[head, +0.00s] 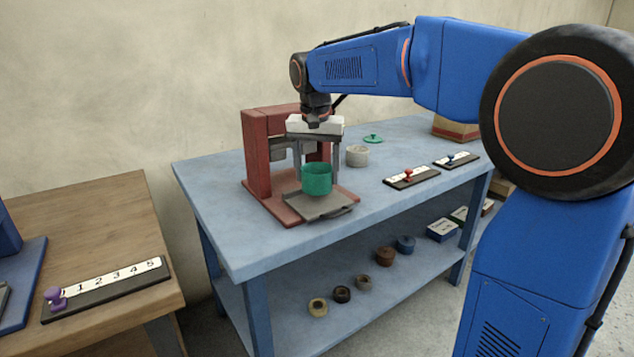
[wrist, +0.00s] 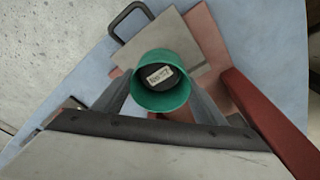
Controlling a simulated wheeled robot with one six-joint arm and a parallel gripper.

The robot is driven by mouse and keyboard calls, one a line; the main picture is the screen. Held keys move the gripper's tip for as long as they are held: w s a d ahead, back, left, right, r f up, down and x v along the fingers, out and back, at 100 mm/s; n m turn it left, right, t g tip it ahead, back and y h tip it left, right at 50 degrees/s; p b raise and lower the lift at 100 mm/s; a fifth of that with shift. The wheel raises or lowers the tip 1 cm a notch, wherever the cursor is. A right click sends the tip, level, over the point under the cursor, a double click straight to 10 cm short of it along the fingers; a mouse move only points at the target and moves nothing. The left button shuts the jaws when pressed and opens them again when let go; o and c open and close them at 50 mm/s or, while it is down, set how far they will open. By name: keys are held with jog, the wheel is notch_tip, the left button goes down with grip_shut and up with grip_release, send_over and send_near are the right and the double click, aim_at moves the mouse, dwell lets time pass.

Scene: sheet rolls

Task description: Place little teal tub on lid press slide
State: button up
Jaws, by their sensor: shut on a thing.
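The little teal tub (head: 317,180) is upright between the fingers of my gripper (head: 316,168), which is shut on it. In the wrist view the tub (wrist: 161,101) shows from above, open, with a dark inside and a small pale label at its bottom. The lid press (head: 258,160) is a red frame on the blue table. Its grey slide (head: 322,207) is pulled out in front, with a handle at its outer edge. The slide (wrist: 172,36) also shows beyond the tub in the wrist view. The tub is over the slide; I cannot tell if it touches.
A pale tub (head: 357,156) and a teal lid (head: 373,138) are right of the press. Two marker strips (head: 411,177) lie further right. The shelf below holds several rolls (head: 385,256) and boxes. A wooden table (head: 85,240) stands at left.

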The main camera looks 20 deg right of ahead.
jog(key=shift+f, duration=1.4)
jog(key=shift+f, duration=0.15)
jog(key=o, duration=1)
jog(key=shift+o, duration=0.2)
notch_tip(320, 180, up, 12)
jog(key=s, duration=0.2)
jog(key=s+d+f+n+t, duration=0.1)
jog(key=s+d+f+n, duration=0.1)
jog(key=s+f, duration=1)
jog(key=s+d+f+n+t, duration=0.2)
jog(key=s+d+f, duration=0.3)
jog(key=s+f, duration=0.6)
jog(key=s+n, duration=0.1)
jog(key=s, duration=0.7)
jog(key=shift+s+f+y, duration=0.25)
jog(key=shift+f+y, duration=0.15)
